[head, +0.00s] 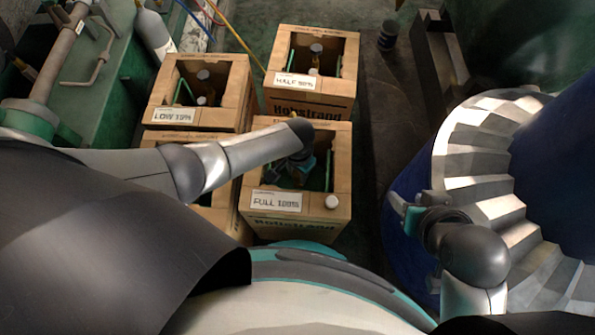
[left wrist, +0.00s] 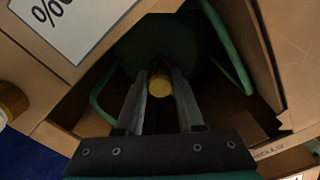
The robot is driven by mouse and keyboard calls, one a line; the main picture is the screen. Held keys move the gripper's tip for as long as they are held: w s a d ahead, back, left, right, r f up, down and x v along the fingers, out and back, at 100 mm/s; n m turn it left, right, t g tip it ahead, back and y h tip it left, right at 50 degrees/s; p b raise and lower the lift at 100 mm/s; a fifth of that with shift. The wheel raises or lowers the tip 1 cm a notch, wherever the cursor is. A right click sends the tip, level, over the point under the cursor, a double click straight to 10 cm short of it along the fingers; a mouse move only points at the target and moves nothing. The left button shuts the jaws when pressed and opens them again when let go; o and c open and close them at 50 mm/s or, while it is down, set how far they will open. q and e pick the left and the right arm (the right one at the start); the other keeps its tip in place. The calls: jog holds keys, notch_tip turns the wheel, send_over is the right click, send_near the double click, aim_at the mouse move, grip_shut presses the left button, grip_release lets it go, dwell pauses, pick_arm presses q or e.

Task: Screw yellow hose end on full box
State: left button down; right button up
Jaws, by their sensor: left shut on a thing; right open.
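The full box (head: 301,227), a cardboard carton labelled "FULL 100%", stands in front of me. My left gripper (head: 296,165) reaches down into its opening; the arm and the shade hide much of it. In the left wrist view, my left gripper (left wrist: 160,88) is shut on a small yellow round piece (left wrist: 159,86) above the green cylinder (left wrist: 158,45). I cannot tell whether this is the hose end, or whether it touches the valve. A yellow hose (head: 238,38) runs behind the boxes. My right gripper (head: 408,216) is open, at the right, away from the boxes.
A small round cap (head: 331,201) sits on the full box's front right corner; it also shows in the left wrist view (left wrist: 12,100). The half box (head: 308,95) and low box (head: 195,118) stand behind. Another carton is partly hidden at left. A blue drum-like object (head: 400,180) is at right.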

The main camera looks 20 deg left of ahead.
pick_arm(q)
jog(key=m, duration=0.3)
jog(key=shift+m, duration=1)
jog(key=c, duration=1)
grip_release()
jog(key=shift+m, duration=0.4)
jog(key=o, duration=0.6)
jog(key=shift+c, duration=0.2)
